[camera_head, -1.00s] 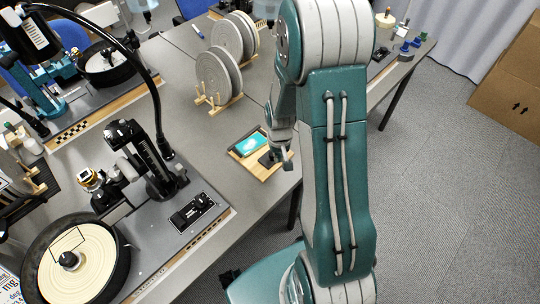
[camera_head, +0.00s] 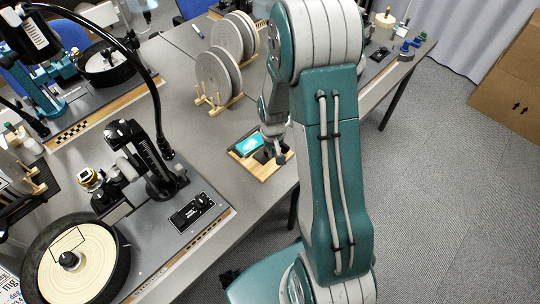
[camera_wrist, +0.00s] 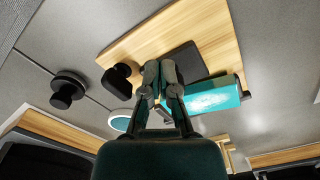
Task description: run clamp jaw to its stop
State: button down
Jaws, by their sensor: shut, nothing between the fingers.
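A wooden board (camera_head: 268,173) lies on the grey bench near its edge. It bears a teal block with a pale patch (camera_head: 248,145), which also shows in the wrist view (camera_wrist: 214,96). Beside the block in the wrist view are a flat dark plate (camera_wrist: 188,62) and a black knob-like part (camera_wrist: 121,78). I cannot tell which part is the clamp jaw. My gripper (camera_wrist: 161,72) is shut and empty, its fingertips between the black part and the teal block, over the dark plate's edge. I cannot tell if it touches either. In the head view, my gripper (camera_head: 277,158) is over the board.
A round dark knob (camera_wrist: 67,90) stands left of the board in the wrist view. Grey discs in a wooden rack (camera_head: 217,78) stand behind the board. A faceting machine with a pale lap (camera_head: 80,262) is at the left. Bare bench lies between the machine and the board.

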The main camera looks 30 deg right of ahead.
jog(key=shift+w+a, duration=0.1)
jog(key=shift+w, duration=0.1)
jog(key=shift+w+a, duration=0.1)
jog(key=shift+w, duration=0.25)
jog(key=shift+w+a, duration=0.1)
jog(key=shift+w, duration=0.15)
jog(key=shift+s, duration=0.15)
jog(key=shift+s+d, duration=0.3)
jog(key=shift+s, duration=0.3)
notch_tip(320, 180, up, 7)
dwell(0.5)
dwell(0.5)
